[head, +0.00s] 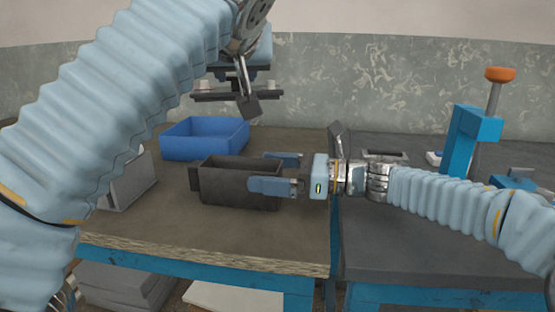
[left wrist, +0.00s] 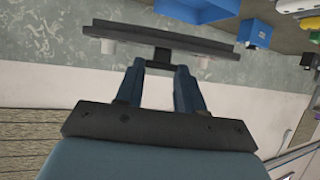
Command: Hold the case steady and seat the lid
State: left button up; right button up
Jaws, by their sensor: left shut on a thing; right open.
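The dark, open-topped case (head: 222,188) stands upright on the brown table top. My right gripper (head: 278,173) is open at the case's right end, with one finger along the near side and the other by the far side. Whether the fingers touch the walls I cannot tell. My left gripper (head: 240,80) is shut on the dark, flat lid (head: 220,97), which hangs roughly level, high above the table. In the left wrist view the lid (left wrist: 170,36) is held at its middle, with a white cap near each end. The left fingertips (left wrist: 160,62) show there too.
A blue bin (head: 205,142) stands behind the case. A grey box (head: 130,182) is to its left, partly hidden by my left arm. A blue stand (head: 466,140) with an orange knob (head: 500,74) is on the darker table at right. The tabletop before the case is clear.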

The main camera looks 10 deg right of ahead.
aim_at(235, 181)
jog(key=shift+x, duration=1.25)
jog(key=shift+c, duration=0.2)
jog(key=c, duration=1.2)
jog(key=shift+c, duration=0.2)
pick_arm(q)
jog(key=shift+w+a+f+m+h, duration=0.15)
jog(key=shift+w+f+m+h, duration=0.1)
jog(key=shift+f+m+h, duration=0.25)
notch_tip(235, 181, down, 10)
jog(key=m+h, duration=0.2)
jog(key=shift+s+a+f+g+h, duration=0.2)
jog(key=shift+s+a+g+h, duration=0.1)
jog(key=shift+s+h, duration=0.1)
